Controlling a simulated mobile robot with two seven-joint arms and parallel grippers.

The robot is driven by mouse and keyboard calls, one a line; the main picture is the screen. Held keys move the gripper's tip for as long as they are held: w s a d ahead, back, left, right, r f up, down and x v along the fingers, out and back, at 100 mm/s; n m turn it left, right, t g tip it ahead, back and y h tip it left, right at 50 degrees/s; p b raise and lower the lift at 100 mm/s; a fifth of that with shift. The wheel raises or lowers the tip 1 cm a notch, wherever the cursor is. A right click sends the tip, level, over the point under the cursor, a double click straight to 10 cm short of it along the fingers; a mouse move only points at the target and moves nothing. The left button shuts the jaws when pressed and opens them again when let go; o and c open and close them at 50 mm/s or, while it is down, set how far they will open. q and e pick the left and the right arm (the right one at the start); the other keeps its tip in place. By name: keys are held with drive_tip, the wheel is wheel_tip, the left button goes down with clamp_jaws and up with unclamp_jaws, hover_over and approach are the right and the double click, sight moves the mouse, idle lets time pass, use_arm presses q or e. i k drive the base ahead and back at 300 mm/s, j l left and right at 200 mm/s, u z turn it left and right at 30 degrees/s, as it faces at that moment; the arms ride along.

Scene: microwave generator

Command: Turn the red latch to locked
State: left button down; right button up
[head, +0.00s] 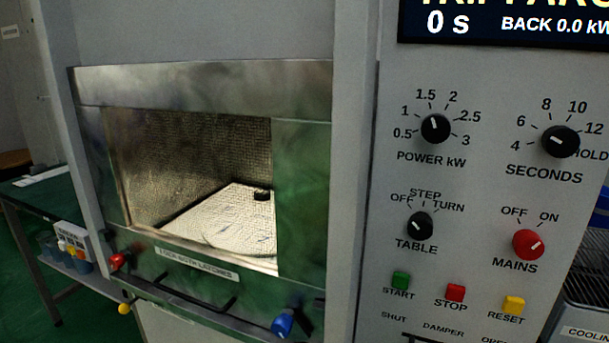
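The red latch (118,261) is a small red knob at the lower left corner of the metal oven door (200,84). It seems to stick out to the left of the door's lower edge; I cannot read its locked or unlocked setting. A label (197,264) reading "LOCK BOTH LATCHES" sits right of it on the lower door frame. A blue latch (283,323) is at the door's lower right. The door looks closed, with a meshed window (180,150). Neither of my grippers is in view.
A black handle bar (195,297) runs below the label. A yellow knob (124,308) is below the red latch. A control panel (480,210) with dials and buttons stands at the right. A green-topped bench (35,195) with several small items is at the left.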

sight(121, 261)
drive_tip(key=i+j+z, duration=0.1)
drive_tip(key=j, duration=1.2)
drive_tip(key=i+j, duration=0.15)
drive_tip(key=j, duration=1.15)
drive_tip(key=i+j+z, duration=0.15)
drive_tip(key=j, duration=1.15)
